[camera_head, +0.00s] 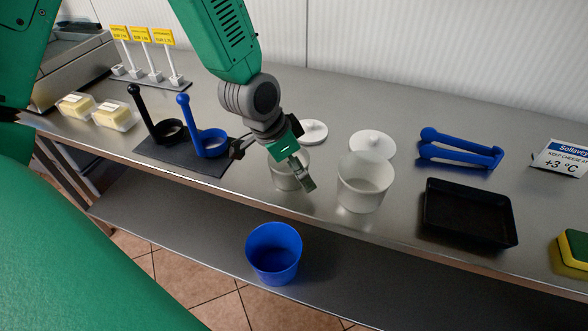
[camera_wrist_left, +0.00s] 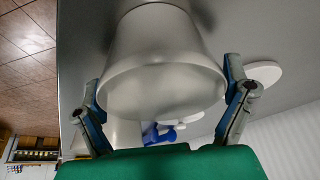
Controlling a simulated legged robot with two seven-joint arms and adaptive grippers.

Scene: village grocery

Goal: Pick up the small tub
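The small tub (camera_head: 287,180), whitish and open-topped, stands on the steel counter, partly hidden behind my left gripper (camera_head: 274,164). In the left wrist view the translucent tub (camera_wrist_left: 163,75) fills the space between the two fingers of the left gripper (camera_wrist_left: 163,95). The fingers are spread, one on each side of the tub, close to its wall; I see no clear grip on it. A larger whitish tub (camera_head: 363,185) stands just to the right. My right gripper is not in view.
Two white lids (camera_head: 372,143) lie behind the tubs. Blue tongs (camera_head: 460,153) and a black tray (camera_head: 468,213) lie to the right.

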